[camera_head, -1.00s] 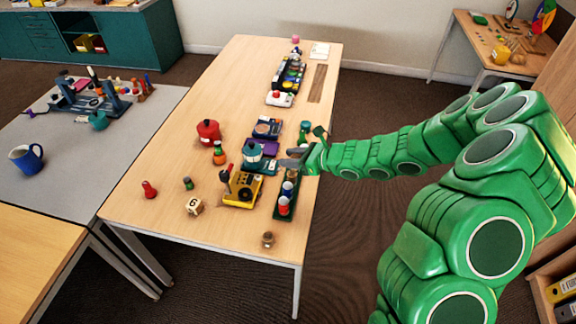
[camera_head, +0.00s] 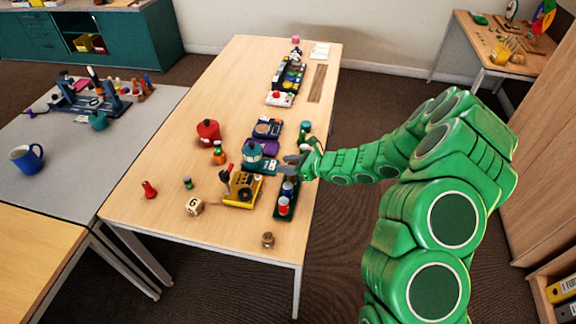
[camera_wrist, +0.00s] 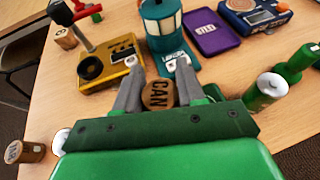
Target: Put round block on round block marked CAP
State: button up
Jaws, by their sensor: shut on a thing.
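My gripper (camera_wrist: 158,88) is shut on a round wooden block (camera_wrist: 160,96) with dark letters that look like CAN. The block's lower part is hidden by the gripper body. In the head view my gripper (camera_head: 292,161) is at the table's right side, by the teal lantern, and the held block is too small to make out. Another round wooden block (camera_head: 268,240) stands alone near the table's front right edge. It also shows at the lower left of the wrist view (camera_wrist: 25,151), with dark lettering on its side that I cannot read surely. The two blocks are well apart.
A numbered wooden cube (camera_head: 194,206) lies to the left. The table is clear around the lone block.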

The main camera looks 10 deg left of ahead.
jog(key=shift+f, duration=0.35)
jog(key=o, duration=1)
jog(key=shift+f, duration=0.1)
jog(key=shift+d+r, duration=0.15)
jog(key=shift+r, duration=0.05)
jog(key=shift+v, duration=5.9)
jog(key=shift+s, duration=0.1)
